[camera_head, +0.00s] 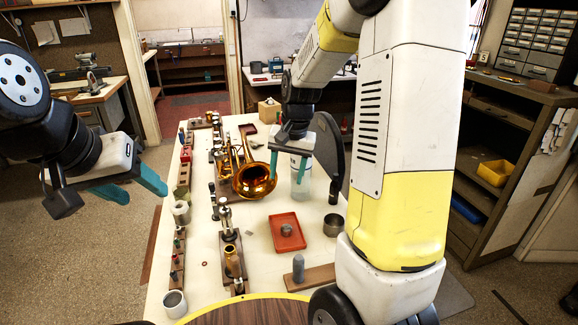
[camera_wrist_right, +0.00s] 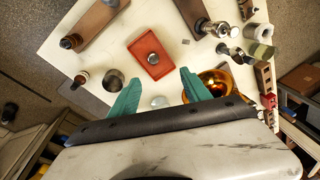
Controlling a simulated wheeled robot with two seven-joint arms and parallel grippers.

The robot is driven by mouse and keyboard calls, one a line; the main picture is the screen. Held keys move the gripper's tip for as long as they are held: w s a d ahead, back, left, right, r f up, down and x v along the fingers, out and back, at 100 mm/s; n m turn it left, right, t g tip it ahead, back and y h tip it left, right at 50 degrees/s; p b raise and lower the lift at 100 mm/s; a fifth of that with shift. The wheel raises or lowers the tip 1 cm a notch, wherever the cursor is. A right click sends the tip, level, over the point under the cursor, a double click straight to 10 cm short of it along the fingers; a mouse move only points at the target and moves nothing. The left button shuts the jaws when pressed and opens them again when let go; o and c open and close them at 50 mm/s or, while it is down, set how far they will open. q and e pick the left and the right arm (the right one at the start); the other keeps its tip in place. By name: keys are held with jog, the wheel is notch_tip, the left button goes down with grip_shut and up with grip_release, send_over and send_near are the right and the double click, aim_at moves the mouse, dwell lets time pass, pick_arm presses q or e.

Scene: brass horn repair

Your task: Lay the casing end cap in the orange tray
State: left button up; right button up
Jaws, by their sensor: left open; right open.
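The orange tray (camera_head: 275,219) lies on the white table right of centre, and it also shows in the right wrist view (camera_wrist_right: 135,47). A small grey round piece, which looks like the casing end cap (camera_head: 287,229), rests inside the tray; it also shows in the wrist view (camera_wrist_right: 153,58). My right gripper (camera_head: 288,168) is open and empty, above the table and behind the tray, apart from the cap. Its two teal fingers (camera_wrist_right: 160,80) spread wide in the wrist view. My left gripper (camera_head: 136,187) is open and empty, off the table's left side.
A brass horn (camera_head: 255,180) lies behind the tray. A clear bottle (camera_head: 301,187) stands close to my right gripper. A metal cup (camera_head: 333,225) is right of the tray. A wooden block with a grey peg (camera_head: 298,268) is in front. Several fixtures line the left side.

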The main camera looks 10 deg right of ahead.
jog(key=s+r+n+t, duration=0.2)
jog(key=s+r, duration=0.5)
jog(key=s, duration=0.3)
jog(key=s+a+r+n+t+y, duration=0.1)
jog(key=s+r+n+t, duration=0.1)
jog(key=s+r, duration=0.4)
jog(key=s+n, duration=0.1)
jog(key=s, duration=0.3)
jog(key=shift+s+a+r+t, duration=0.2)
jog(key=shift+r+t, duration=0.1)
jog(key=shift+r, duration=0.1)
jog(key=shift+d, duration=0.1)
